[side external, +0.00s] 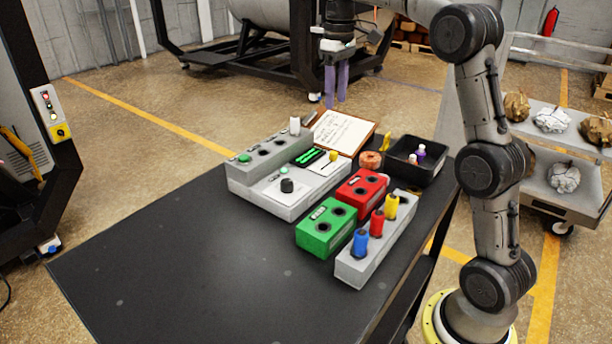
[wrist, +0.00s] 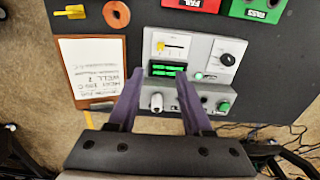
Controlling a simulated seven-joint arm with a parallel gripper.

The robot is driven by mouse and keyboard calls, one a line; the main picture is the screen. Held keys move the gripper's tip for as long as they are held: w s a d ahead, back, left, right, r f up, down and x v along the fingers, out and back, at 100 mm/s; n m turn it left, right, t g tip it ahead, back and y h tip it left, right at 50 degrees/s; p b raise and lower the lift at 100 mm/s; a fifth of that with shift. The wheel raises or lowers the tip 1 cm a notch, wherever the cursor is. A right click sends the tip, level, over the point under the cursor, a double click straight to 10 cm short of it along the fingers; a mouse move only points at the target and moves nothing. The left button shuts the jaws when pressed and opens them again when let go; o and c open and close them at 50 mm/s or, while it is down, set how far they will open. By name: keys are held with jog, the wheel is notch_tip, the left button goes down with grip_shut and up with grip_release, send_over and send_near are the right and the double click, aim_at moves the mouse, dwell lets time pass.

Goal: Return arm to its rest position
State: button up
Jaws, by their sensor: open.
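My gripper (side external: 336,88) is open and empty, with two purple fingers pointing down. In the side external view it hangs high above the far side of the black table (side external: 190,275). In the wrist view my gripper (wrist: 158,100) shows its fingers spread apart over the grey control box (wrist: 205,48), with nothing between them but the view of the box below. My arm stands at the right of the table and bends over at the top.
Below stand a clipboard (side external: 343,132), a grey control box (side external: 275,195), a red block (side external: 361,189), a green block (side external: 326,228), a grey rack (side external: 372,250) with blue, red and yellow plugs, and a black bin (side external: 425,168). The near left of the table is clear.

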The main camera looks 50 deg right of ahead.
jog(key=s+a+r+n+t, duration=0.25)
jog(key=s+a+r, duration=0.45)
jog(key=s+a, duration=0.55)
jog(key=s+a+f+m+t, duration=0.2)
jog(key=s+a+f+t, duration=0.1)
jog(key=s+f, duration=1)
notch_tip(320, 180, down, 2)
jog(key=shift+s+a+f+m, duration=0.1)
jog(key=shift+s+a+m, duration=0.2)
jog(key=shift+a, duration=0.4)
